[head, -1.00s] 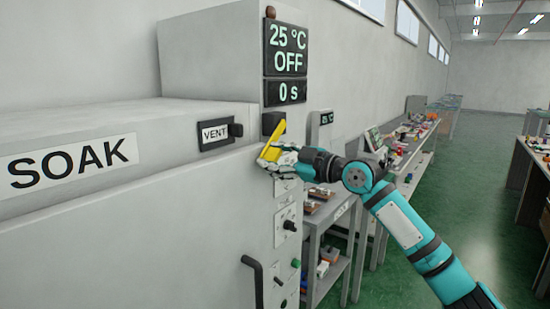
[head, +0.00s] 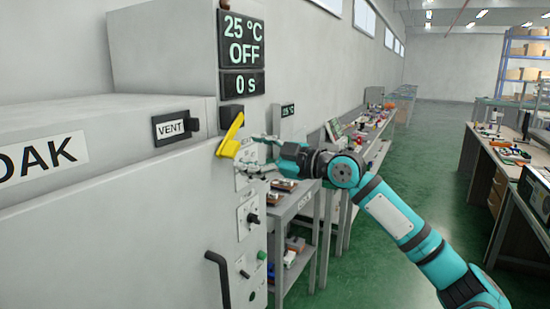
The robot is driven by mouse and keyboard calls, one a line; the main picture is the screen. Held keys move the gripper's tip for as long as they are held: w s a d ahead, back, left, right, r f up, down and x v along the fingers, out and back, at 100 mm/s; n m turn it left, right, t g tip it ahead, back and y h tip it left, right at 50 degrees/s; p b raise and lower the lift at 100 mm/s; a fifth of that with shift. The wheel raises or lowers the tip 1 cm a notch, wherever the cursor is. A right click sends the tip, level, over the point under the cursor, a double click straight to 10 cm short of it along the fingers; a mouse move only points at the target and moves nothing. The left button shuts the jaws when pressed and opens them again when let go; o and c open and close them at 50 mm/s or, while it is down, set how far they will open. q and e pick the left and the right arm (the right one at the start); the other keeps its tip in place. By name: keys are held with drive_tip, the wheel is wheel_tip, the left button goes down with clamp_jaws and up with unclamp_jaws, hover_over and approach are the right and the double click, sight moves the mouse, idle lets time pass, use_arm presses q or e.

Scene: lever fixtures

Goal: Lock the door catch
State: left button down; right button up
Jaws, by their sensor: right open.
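A yellow lever (head: 231,136) sits on the front edge of the grey machine, just below a black block (head: 231,116). It is tilted, its upper end leaning right. I take it to be the door catch. My right gripper (head: 250,156) is open beside the lever's lower right side, fingers pointing left toward it. I cannot tell whether a fingertip touches the lever. My left gripper is not in view.
The grey machine (head: 120,235) fills the left, with a VENT switch (head: 175,128), a display panel (head: 242,40), a black handle (head: 219,275) and knobs below. A cart (head: 290,215) and long benches stand behind my right arm.

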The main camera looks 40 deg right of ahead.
drive_tip(key=v, duration=0.6)
drive_tip(key=shift+s, duration=0.2)
idle(0.4)
drive_tip(key=shift+d+f, duration=0.1)
